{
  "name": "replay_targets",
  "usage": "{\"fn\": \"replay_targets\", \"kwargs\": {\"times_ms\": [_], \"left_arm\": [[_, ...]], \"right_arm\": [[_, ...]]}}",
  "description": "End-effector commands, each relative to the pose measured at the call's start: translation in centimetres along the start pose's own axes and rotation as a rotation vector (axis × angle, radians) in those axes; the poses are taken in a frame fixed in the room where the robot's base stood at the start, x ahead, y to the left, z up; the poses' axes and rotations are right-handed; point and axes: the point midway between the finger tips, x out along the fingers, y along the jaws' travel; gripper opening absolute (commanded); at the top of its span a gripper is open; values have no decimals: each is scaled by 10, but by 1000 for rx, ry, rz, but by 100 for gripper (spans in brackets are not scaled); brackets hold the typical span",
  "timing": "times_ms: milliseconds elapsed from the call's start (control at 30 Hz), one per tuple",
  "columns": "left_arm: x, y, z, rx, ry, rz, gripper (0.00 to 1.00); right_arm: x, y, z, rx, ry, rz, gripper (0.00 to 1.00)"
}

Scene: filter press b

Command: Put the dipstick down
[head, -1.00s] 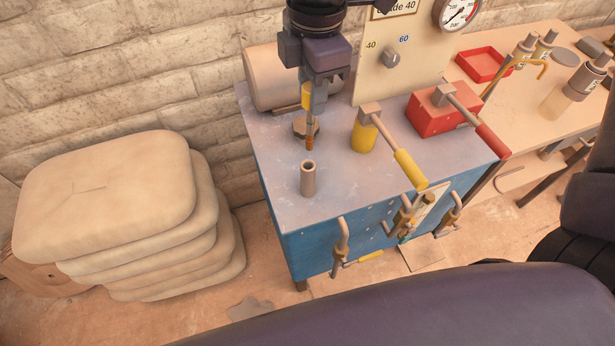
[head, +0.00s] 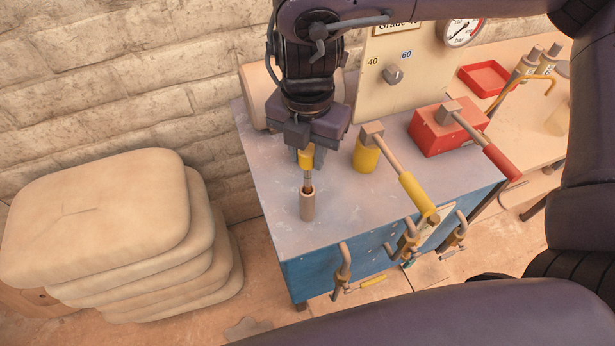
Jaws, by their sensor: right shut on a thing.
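My right gripper (head: 305,150) comes down from the top over the blue-sided bench and is shut on the dipstick's yellow handle (head: 305,158). The dipstick hangs upright below the fingers, its lower end brownish. That end is at the mouth of a short upright pipe (head: 307,207) on the bench top. I cannot tell whether the tip is inside the pipe or just in front of it. My left gripper is not in view.
The bench top (head: 270,190) is bare left of the pipe. A yellow-handled lever (head: 416,193) and a red block with a lever (head: 436,130) stand to the right. A control panel (head: 410,60) is behind. Stacked sacks (head: 95,215) lie left.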

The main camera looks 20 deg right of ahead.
Motion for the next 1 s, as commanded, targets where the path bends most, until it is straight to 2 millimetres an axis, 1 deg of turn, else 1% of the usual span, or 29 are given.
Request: {"fn": "replay_targets", "kwargs": {"times_ms": [33,100,333,500,600,833,967,1000], "left_arm": [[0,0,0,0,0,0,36],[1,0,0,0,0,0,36],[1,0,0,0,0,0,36],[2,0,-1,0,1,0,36],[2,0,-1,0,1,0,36],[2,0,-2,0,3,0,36],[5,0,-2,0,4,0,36],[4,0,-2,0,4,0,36]], "right_arm": [[12,-1,-1,1,5,-3,5],[24,0,-1,1,4,-2,5],[45,0,0,1,2,-1,5],[69,0,0,2,3,-1,5],[75,0,0,2,1,0,5],[76,1,0,1,-1,2,5],[79,0,0,1,-1,1,5],[79,0,0,1,-1,2,30]]}}
